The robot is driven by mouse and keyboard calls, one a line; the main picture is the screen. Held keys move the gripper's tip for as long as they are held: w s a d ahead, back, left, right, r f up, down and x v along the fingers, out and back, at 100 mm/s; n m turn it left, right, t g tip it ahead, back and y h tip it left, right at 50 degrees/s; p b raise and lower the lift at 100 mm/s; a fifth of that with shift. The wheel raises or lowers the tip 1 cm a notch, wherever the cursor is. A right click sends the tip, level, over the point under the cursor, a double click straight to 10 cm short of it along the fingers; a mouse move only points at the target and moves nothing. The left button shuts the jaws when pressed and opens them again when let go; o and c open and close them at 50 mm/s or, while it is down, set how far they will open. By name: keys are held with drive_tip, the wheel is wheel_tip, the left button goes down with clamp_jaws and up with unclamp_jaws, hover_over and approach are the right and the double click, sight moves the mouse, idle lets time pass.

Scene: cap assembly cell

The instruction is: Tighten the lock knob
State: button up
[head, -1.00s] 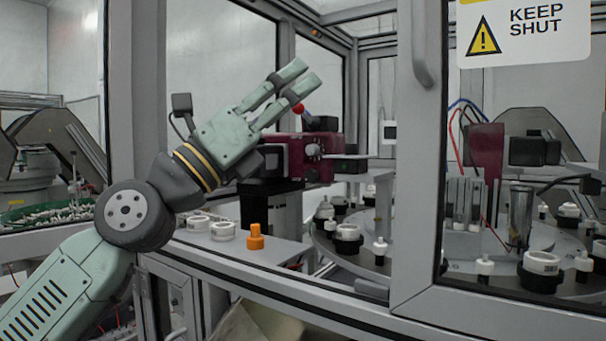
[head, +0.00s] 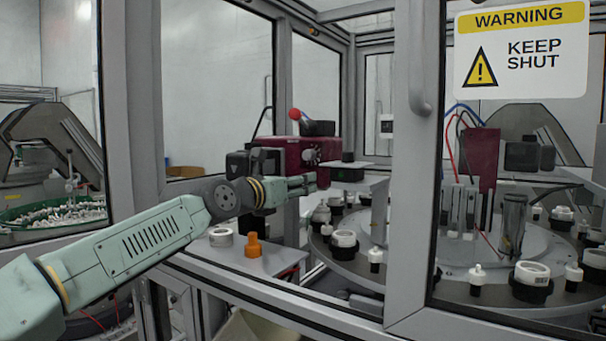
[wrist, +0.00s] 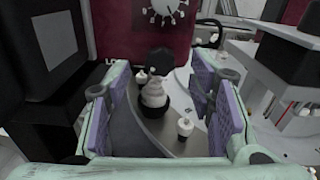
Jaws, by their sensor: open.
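The maroon unit (head: 290,155) stands inside the open guard, with a silver dial (head: 311,156) on its face. In the wrist view the dial (wrist: 165,12) is at the top. Below it a round black knob (wrist: 159,61), which looks like the lock knob, sits beside a partly hidden label starting "LO". My gripper (head: 302,184) is low in front of the unit in the head view. In the wrist view my gripper (wrist: 162,82) is open and empty, with the knob beyond and between its fingers, apparently untouched. The knob is hidden in the head view.
A turntable (head: 345,268) with white caps and black holders lies below and right of my gripper. A black block (wrist: 53,50) is close on the left. An orange part (head: 253,246) and a white ring (head: 221,237) sit on the ledge. A door post (head: 412,200) stands right.

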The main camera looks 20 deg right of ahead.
drive_tip(key=p+x, duration=0.1)
drive_tip(key=x, duration=0.2)
drive_tip(key=shift+w+d, duration=0.1)
drive_tip(key=c, duration=1.2)
drive_tip(key=shift+o, duration=0.2)
